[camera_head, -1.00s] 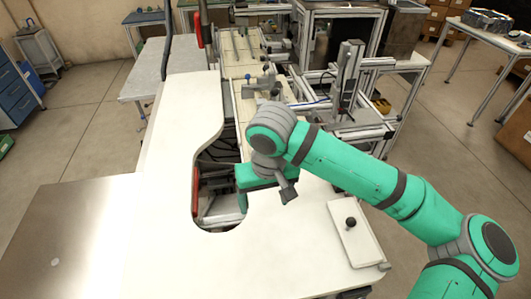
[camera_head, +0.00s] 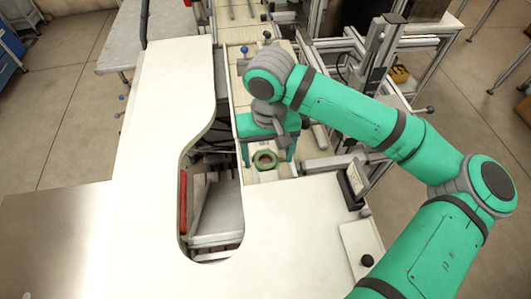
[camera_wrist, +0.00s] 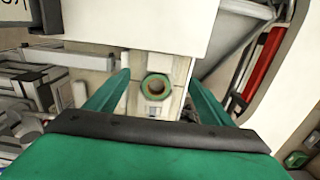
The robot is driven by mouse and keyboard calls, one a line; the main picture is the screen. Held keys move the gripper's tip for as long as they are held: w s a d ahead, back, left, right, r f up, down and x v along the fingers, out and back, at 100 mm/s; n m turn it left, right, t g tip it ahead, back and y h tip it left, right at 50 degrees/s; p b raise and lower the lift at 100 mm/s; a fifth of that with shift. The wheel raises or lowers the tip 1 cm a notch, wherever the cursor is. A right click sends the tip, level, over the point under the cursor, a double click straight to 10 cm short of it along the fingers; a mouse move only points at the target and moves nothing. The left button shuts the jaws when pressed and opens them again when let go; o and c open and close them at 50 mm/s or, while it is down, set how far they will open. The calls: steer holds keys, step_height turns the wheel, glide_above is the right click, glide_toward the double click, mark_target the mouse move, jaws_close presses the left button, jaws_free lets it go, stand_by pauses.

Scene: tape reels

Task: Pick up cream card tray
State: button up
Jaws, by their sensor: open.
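My gripper (camera_head: 268,161) is open, pointing down over the cream strip of the line beyond the white worktop. I cannot tell whether that surface is the cream card tray or part of the line. Contact between fingers and reel is not visible.
The white worktop (camera_head: 290,230) has a curved cutout with a red part (camera_head: 183,203) at its edge. A pale plate (camera_head: 355,240) with a black knob (camera_head: 367,261) is at right. Metal frames (camera_head: 375,50) stand right of the line.

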glide_above(268, 174)
steer(key=f, duration=0.4)
steer(key=shift+s+a+f, duration=0.1)
steer(key=shift+s+f, duration=0.05)
steer(key=shift+s, duration=0.15)
steer(key=f, duration=0.4)
steer(key=shift+w+f, duration=0.25)
steer(key=shift+f, duration=0.15)
steer(key=shift+c, duration=0.3)
steer(key=c, duration=0.9)
